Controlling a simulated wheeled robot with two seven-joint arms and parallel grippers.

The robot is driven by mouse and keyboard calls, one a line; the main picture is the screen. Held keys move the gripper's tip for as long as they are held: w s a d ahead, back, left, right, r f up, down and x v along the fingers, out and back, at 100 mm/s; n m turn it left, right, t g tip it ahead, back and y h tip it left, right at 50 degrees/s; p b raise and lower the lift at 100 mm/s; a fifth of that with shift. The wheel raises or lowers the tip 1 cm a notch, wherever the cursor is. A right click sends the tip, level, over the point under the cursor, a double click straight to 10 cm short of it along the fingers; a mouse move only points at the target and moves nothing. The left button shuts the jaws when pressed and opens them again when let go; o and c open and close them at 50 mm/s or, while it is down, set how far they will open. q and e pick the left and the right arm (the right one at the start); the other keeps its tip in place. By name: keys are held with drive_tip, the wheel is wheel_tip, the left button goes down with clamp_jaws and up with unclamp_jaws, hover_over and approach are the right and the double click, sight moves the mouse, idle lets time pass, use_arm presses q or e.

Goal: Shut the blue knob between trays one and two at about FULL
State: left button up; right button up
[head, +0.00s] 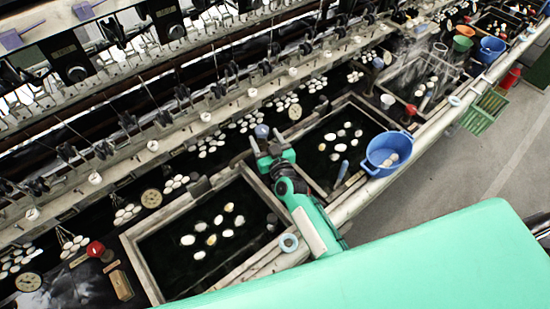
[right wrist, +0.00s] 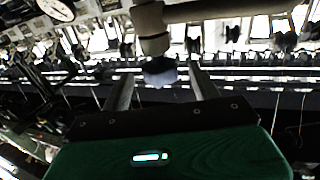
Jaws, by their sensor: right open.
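The blue knob (head: 262,131) stands at the back of the gap between two dark water trays. These are the near-left tray (head: 133,243) and the middle tray (head: 376,118). My right gripper (head: 267,150) is open at the knob, its fingers pointing toward the back machinery. In the right wrist view the blue knob (right wrist: 160,70) shows between the two spread fingers of the gripper (right wrist: 161,86), near their tips, with dark gaps on both sides. I cannot tell any dial marking or the knob's turn position. My left gripper is not in view.
Pale cocoons float in both trays. A blue basin (head: 388,152) sits at the middle tray's front-right corner. Another blue knob (head: 377,63) stands farther back. A red knob (head: 95,249) is at the left. A long pale rail (head: 400,146) runs along the front edge.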

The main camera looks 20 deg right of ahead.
drive_tip(key=s+b, duration=0.2)
drive_tip(key=s, duration=0.6)
drive_tip(key=shift+s+d, duration=0.25)
drive_tip(key=shift+d, duration=0.2)
idle(1.5)
